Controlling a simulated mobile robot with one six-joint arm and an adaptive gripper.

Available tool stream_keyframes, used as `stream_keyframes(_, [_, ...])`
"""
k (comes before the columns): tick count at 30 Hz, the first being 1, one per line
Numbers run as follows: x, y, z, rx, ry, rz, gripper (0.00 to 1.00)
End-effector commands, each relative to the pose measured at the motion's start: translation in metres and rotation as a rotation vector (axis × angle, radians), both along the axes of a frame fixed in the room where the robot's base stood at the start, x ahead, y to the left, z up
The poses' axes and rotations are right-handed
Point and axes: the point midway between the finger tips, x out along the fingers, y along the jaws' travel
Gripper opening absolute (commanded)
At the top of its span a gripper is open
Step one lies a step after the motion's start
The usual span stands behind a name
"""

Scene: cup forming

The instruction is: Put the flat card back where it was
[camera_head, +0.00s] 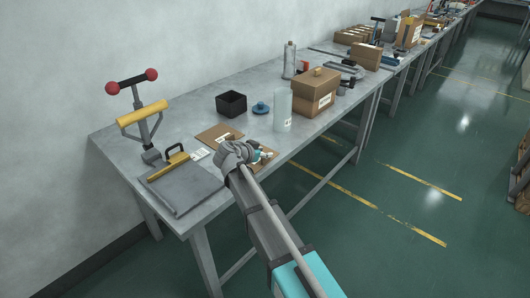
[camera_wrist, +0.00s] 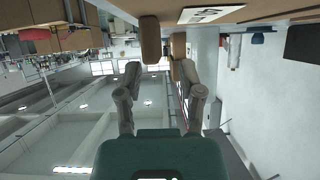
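A flat brown card (camera_head: 208,133) with a white label lies on the grey table. A second brown flat piece (camera_head: 271,158) shows partly behind my gripper, and I cannot tell whether it is joined to the first. My gripper (camera_head: 236,151) is over the front part of the table, close to the card. In the wrist view, which is upside down, my gripper (camera_wrist: 161,72) has its two fingers apart with nothing seen held between them. A brown flat surface with a white label (camera_wrist: 211,14) runs along the top there, beyond the fingertips. Small brown blocks (camera_wrist: 150,40) stand near it.
A black box (camera_head: 231,104), a blue lid (camera_head: 261,108), a clear cylinder (camera_head: 283,111) and a cardboard box (camera_head: 315,96) stand behind. A grey plate (camera_head: 183,188) and a press with a yellow bar (camera_head: 142,112) are on the left.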

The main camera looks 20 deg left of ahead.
Motion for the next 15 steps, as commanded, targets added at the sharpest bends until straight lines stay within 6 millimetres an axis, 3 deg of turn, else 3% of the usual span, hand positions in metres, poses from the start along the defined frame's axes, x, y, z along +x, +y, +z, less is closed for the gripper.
stream_keyframes(1, [-0.0092, -0.0081, -0.0093, -0.012, 0.022, -0.004, 0.5])
stream_keyframes(15, [-0.0113, -0.01, -0.0034, -0.012, 0.022, -0.004, 0.5])
